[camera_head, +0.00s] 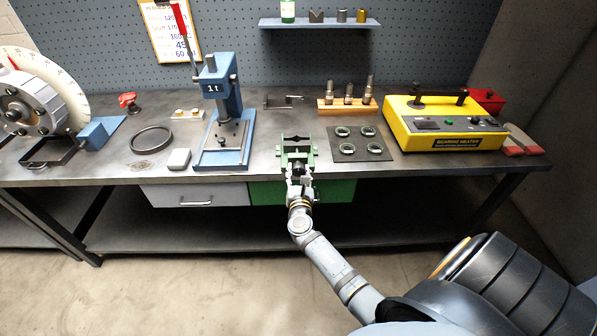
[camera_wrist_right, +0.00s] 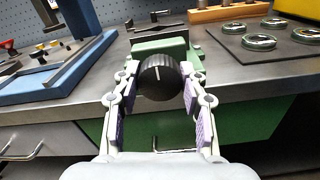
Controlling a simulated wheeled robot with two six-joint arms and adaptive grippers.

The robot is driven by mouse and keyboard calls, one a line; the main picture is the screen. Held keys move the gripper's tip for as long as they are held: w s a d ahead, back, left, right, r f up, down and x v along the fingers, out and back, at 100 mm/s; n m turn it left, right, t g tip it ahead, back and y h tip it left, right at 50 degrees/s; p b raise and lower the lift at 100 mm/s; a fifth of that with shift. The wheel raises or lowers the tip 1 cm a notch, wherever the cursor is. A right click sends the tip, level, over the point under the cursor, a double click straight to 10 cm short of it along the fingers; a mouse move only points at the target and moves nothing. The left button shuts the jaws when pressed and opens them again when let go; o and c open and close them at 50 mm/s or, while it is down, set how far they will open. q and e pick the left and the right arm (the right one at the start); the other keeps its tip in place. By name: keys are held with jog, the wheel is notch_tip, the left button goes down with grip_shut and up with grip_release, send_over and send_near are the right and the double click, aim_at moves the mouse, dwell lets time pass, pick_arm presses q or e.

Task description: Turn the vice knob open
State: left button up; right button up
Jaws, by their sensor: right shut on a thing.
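The green vice (camera_head: 296,146) stands at the front edge of the workbench. It also shows in the right wrist view (camera_wrist_right: 160,46). Its round black ribbed knob (camera_wrist_right: 158,77) faces me and has a white line on its face, tilted slightly right of upright. My right gripper (camera_head: 299,178) reaches the vice from the front. In the right wrist view its fingers (camera_wrist_right: 160,84) are shut on the knob, one on each side. The knob is small and partly hidden by the gripper in the head view. My left gripper is not in view.
A blue press (camera_head: 224,130) stands left of the vice. A dark mat (camera_head: 375,155) with several rings lies to its right, and a yellow bearing heater (camera_head: 440,128) beyond. Grey and green drawers (camera_head: 335,189) hang under the bench (camera_head: 255,165).

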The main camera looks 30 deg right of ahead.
jog(key=shift+f, duration=0.1)
jog(key=o, duration=1.1)
jog(key=shift+o, duration=0.2)
jog(key=v, duration=1.2)
